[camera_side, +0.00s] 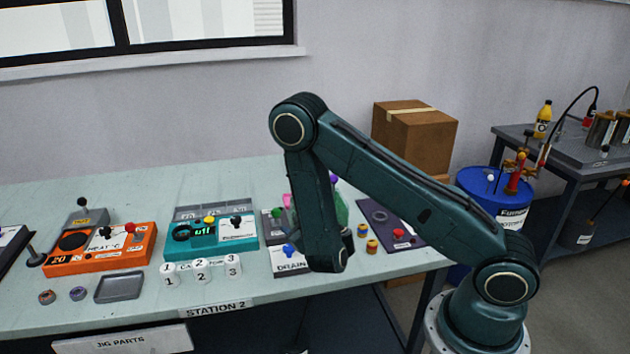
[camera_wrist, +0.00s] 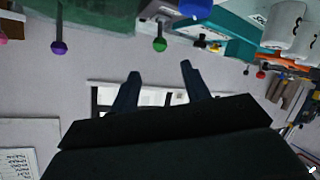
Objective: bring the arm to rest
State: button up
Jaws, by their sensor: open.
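My arm stands at the right of the side view. Its upper link rises to an elbow at the upper middle, and its forearm (camera_side: 318,210) hangs down over the bench. My gripper's fingers are not clear in the side view. In the wrist view my gripper (camera_wrist: 160,82) shows two dark fingers spread apart with nothing between them. The wall and window lie beyond them, and the scene appears upside down. A green machine (camera_side: 341,212) is partly hidden behind my forearm. I cannot tell the gap between my gripper and the things near it.
The bench (camera_side: 130,190) holds an orange heater box (camera_side: 130,256), a teal unit (camera_side: 186,248), numbered white tubs (camera_side: 201,272), a drain box (camera_side: 289,265) and a purple panel (camera_side: 378,213). A cardboard box (camera_side: 412,140) and blue drum (camera_side: 480,190) stand behind. Air above the bench's left is clear.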

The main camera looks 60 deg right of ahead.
jog(key=shift+d+r, duration=0.1)
jog(key=shift+r, duration=0.05)
jog(key=s+d+r+m+g+h, duration=0.1)
jog(key=s+d+r+m+g, duration=0.2)
jog(key=r, duration=0.4)
jog(key=s+d+r+m+g+h, duration=0.2)
jog(key=s+r+m, duration=0.2)
jog(key=r, duration=0.2)
jog(key=s+a+r+n+y, duration=0.3)
jog(key=s+a+r+y, duration=0.1)
jog(key=s+a, duration=0.4)
jog(key=s+a+r+n+g+y, duration=0.1)
jog(key=s+a+r+n+y, duration=0.3)
jog(key=s+a+r, duration=0.3)
jog(key=s+a+y, duration=0.1)
jog(key=s, duration=0.3)
jog(key=shift+s+r+n+g, duration=0.2)
jog(key=shift+s+n+g, duration=0.1)
